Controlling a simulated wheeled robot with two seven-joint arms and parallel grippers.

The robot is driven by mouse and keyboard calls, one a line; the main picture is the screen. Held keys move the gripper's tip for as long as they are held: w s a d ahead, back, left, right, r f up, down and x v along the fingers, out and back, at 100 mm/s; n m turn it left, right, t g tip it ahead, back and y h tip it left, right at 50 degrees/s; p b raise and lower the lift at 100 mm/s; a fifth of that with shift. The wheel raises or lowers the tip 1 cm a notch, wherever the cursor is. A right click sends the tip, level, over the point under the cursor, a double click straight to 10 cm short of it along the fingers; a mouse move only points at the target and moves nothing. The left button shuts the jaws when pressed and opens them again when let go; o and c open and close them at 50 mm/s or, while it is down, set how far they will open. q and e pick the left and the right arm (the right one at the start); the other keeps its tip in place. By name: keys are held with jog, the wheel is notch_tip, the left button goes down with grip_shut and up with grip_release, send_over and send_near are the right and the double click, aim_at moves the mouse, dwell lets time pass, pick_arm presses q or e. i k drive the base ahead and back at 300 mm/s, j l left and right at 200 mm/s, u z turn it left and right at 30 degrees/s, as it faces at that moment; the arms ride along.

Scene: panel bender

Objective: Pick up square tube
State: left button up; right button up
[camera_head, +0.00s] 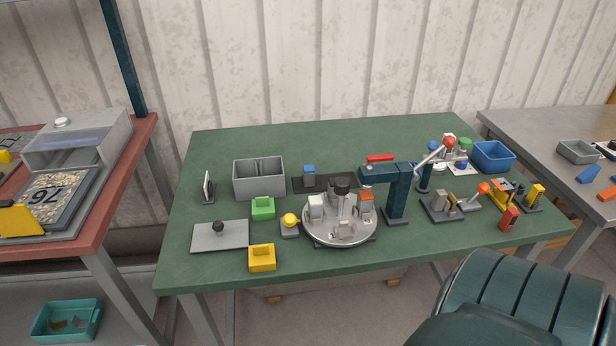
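I cannot pick out a square tube for certain. A round metal plate (318,236) on the green table carries several small grey and white blocks, such as a pale block (317,206) at its left. These are too small to tell whether any is a hollow square tube. A dark teal press-like frame (398,200) stands at the plate's right and reaches over it. Neither of my grippers is in view.
A dark ribbed form (515,300) fills the lower right.

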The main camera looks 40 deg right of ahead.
aim_at(314, 213)
jog(key=i+j, duration=0.1)
jog(key=i, duration=0.25)
jog(key=j+z, duration=0.1)
jog(key=z, duration=1.7)
